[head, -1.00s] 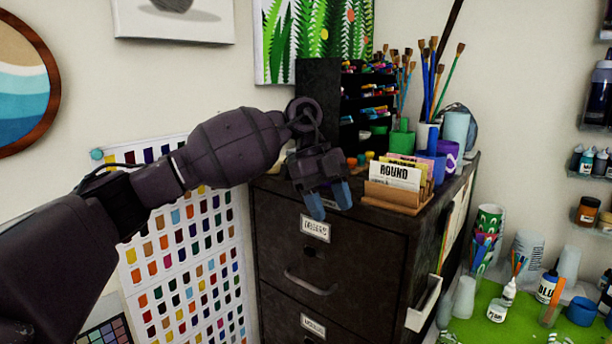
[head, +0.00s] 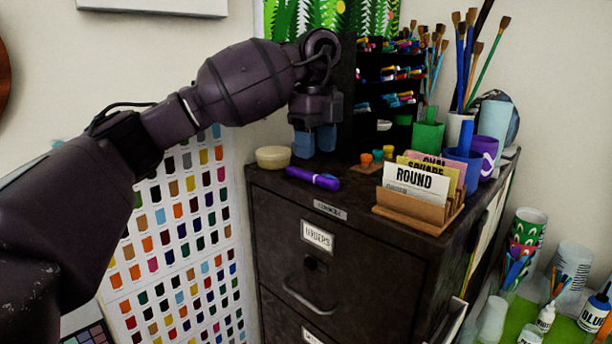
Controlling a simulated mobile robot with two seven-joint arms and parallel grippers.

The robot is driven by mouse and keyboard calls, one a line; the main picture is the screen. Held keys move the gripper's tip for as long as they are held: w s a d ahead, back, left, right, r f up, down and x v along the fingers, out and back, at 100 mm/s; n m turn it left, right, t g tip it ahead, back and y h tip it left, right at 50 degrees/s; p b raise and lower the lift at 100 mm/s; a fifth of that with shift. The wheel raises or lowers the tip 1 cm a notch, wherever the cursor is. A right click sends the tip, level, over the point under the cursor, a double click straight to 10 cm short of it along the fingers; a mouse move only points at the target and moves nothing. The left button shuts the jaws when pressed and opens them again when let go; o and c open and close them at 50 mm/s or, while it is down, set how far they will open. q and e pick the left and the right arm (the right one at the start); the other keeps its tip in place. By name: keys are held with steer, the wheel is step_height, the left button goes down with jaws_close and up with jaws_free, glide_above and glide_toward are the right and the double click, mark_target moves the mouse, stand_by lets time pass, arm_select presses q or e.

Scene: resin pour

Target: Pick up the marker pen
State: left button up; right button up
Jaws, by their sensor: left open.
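A purple marker pen (head: 313,178) lies on top of the dark filing cabinet (head: 350,226), close to its front edge. My left gripper (head: 314,142) hangs above the cabinet top with its blue-tipped fingers pointing down. It is open and empty, and in the picture it sits just above and behind the pen, apart from it. My right gripper does not show.
A round tan lidded tub (head: 273,157) is left of the pen. A wooden card holder (head: 421,211) stands to the right. A black marker rack (head: 385,100), a green container (head: 428,134) and cups of brushes stand behind.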

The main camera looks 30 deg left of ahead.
mark_target(317, 175)
arm_select(q)
steer(key=shift+f, duration=0.45)
step_height(317, 175, down, 4)
steer(key=shift+w+d+f+p, duration=0.1)
steer(key=shift+p, duration=0.45)
steer(key=shift+f, duration=0.35)
steer(key=c, duration=0.7)
jaws_close()
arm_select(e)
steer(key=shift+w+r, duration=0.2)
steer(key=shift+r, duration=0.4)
